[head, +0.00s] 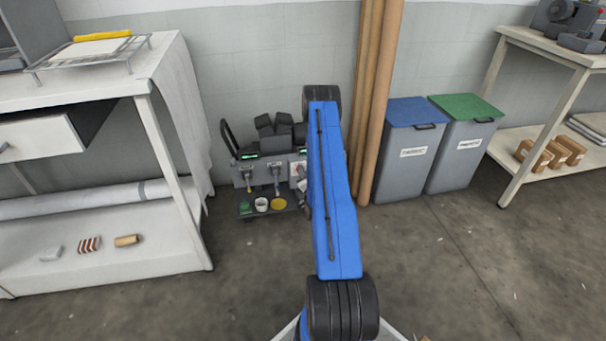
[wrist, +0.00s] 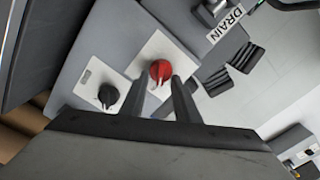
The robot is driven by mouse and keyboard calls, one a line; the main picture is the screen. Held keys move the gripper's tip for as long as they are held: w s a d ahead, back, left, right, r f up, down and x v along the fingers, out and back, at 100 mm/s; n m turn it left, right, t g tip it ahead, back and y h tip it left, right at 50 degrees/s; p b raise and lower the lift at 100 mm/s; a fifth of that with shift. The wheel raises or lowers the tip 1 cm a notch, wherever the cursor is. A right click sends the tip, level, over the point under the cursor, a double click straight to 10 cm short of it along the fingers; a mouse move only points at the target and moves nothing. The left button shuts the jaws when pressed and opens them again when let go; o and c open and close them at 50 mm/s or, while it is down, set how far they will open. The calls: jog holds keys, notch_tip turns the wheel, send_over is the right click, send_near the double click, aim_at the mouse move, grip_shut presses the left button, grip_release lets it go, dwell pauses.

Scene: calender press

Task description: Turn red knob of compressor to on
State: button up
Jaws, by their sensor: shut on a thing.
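The red knob (wrist: 160,70) sits on a white square plate (wrist: 137,66) on the grey compressor panel in the wrist view. My gripper (wrist: 162,82) has its two dark fingers on either side of the knob and is shut on it. The compressor (head: 245,178) stands on the floor against the wall in the head view, with several outlets on its front. My blue arm covers its right part. The red knob and my fingertips cannot be made out clearly in the head view.
A black knob (wrist: 108,96) on its own plate sits left of the red one. A DRAIN label (wrist: 226,25) is at upper right. Brown tubes (head: 376,100) and a blue-lidded bin (head: 408,160) stand right of the compressor. A white workbench (head: 160,85) is on the left.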

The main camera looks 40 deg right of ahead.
jog(key=shift+d+f+m, duration=0.1)
jog(key=shift+f+m, duration=0.05)
jog(key=shift+m, duration=1.05)
jog(key=shift+s, duration=0.1)
jog(key=o, duration=1)
jog(key=shift+o, duration=0.2)
